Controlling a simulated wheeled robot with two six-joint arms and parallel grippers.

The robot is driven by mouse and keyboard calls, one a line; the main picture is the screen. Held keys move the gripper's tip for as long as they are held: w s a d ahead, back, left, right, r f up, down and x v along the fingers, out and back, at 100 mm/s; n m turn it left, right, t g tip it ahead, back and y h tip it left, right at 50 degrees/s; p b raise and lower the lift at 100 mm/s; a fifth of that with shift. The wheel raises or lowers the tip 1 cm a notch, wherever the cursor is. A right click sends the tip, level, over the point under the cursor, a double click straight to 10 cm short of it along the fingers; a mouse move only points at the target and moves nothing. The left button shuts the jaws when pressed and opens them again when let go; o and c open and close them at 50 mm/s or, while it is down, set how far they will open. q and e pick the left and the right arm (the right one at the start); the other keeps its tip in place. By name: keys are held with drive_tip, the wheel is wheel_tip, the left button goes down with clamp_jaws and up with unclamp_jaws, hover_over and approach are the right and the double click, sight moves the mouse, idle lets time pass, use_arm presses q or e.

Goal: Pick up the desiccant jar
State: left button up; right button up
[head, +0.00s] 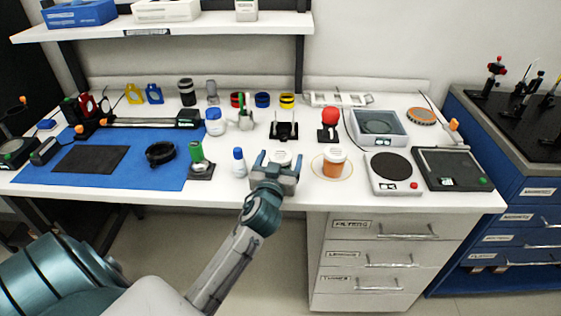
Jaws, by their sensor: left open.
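My left gripper (277,161) is open at the front edge of the white bench, its fingers pointing away from me. A white round-topped object (282,156) shows between and just behind its fingers; its lower part is hidden, and I cannot tell whether the fingers touch it. An orange jar with a white top (334,163) stands upright on a ring-marked spot to the right of the gripper, apart from it. No label is readable, so I cannot tell for certain which is the desiccant jar. My right gripper is not in view.
A small white bottle with a blue cap (239,162) stands close left of the gripper. A black stand (284,131) and a red-topped device (329,124) are behind. A balance (393,172) is at right, a blue mat (105,160) at left.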

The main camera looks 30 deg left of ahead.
use_arm(q)
drive_tip(key=shift+w+a, duration=0.15)
drive_tip(key=shift+w, duration=0.2)
drive_tip(key=c, duration=1.1)
